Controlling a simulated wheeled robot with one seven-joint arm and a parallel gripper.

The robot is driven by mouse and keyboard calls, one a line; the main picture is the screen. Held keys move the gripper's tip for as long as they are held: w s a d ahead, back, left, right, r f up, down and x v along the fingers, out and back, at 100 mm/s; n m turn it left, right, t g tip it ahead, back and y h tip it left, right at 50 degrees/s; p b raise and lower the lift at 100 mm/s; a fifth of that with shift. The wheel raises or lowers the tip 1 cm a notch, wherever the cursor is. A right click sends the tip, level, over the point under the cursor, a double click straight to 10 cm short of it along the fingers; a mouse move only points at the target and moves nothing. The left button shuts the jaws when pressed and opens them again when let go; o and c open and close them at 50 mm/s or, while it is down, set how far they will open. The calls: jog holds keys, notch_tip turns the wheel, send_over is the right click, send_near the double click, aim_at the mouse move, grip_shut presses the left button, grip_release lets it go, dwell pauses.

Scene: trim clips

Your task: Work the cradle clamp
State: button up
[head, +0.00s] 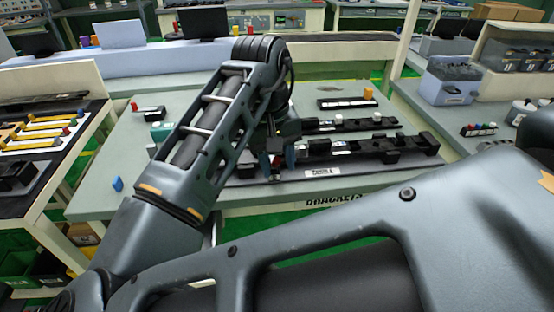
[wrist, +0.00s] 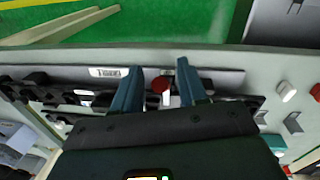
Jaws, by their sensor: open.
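The cradle fixture (head: 372,152) is a long black assembly with block-shaped supports on a grey base plate with a white label at its front edge. It also shows in the wrist view, where its base plate (wrist: 205,76) runs across the picture. A round red knob (wrist: 161,84) appears between my two blue fingers in the wrist view. My gripper (head: 278,160) is over the left part of the fixture, pointing down. In the wrist view my gripper (wrist: 159,66) is open, with a finger on each side of the knob. Whether either finger touches it cannot be told.
A second black fixture (head: 350,125) lies behind on the same table (head: 235,197). A blue piece (head: 117,184) lies at the front left.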

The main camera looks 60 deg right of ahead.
grip_shut()
dwell(0.6)
